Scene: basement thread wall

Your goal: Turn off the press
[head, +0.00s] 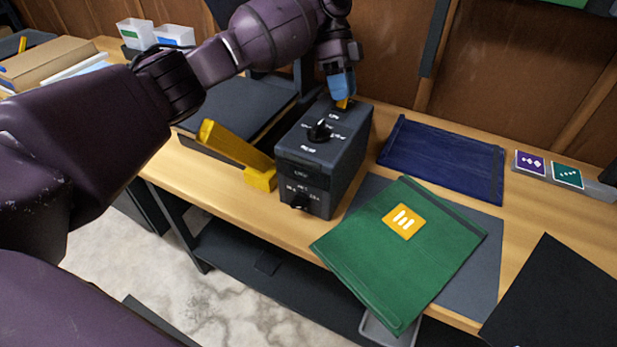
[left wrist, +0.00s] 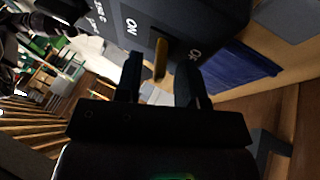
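The press has a dark grey control box (head: 322,160) with a black knob (head: 320,131) on its top and another low on its front. A yellow lever (head: 256,172) sticks out beside the box. My left gripper (head: 341,90) is at the back of the box top, over a small yellow switch (head: 343,103). In the left wrist view my left gripper (left wrist: 158,72) is open, its two dark fingers apart on either side of the yellow switch (left wrist: 160,58). My right gripper is not in view.
A green folded cloth (head: 410,260) with an orange patch lies right of the box on a grey mat (head: 478,270). A dark blue cloth (head: 440,160) lies behind it. White bins (head: 172,36) and a cardboard box (head: 45,62) stand at the back left.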

